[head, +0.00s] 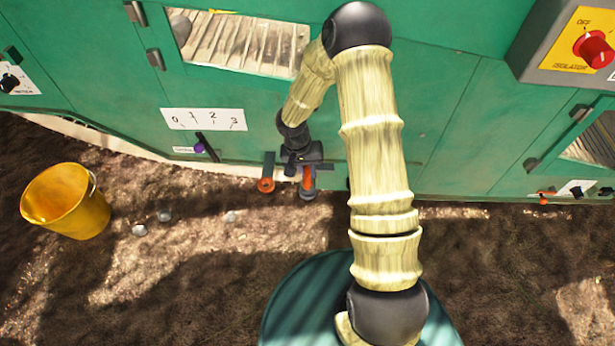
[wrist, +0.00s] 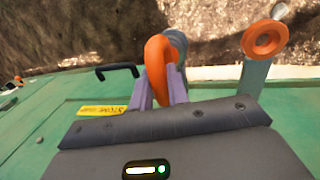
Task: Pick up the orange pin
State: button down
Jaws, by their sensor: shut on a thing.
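The orange pin (wrist: 157,62) shows in the wrist view as a thick, curved orange piece between the two purple-grey fingers of my gripper (wrist: 160,85). My gripper is shut on it. In the head view the orange pin (head: 307,178) is a small upright strip at the end of my arm, low on the green machine's side. Part of the pin is hidden by the fingers and the wrist housing. A grey round piece (wrist: 178,42) shows just behind it; I cannot tell whether the pin still sits in it.
A second orange round piece (head: 265,185) is on a grey bracket (wrist: 253,75) to one side. The green machine (head: 450,120) is close behind my arm. A lever with a purple knob (head: 199,148) is left of my gripper.

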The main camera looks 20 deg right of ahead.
notch_tip(320, 180, up, 13)
jog(key=p, duration=0.6)
jog(key=s+a, duration=0.2)
jog(key=s, duration=0.6)
jog(key=s+a+f+b, duration=0.1)
jog(key=s+a, duration=0.2)
jog(key=s, duration=0.6)
jog(key=shift+a, duration=0.3)
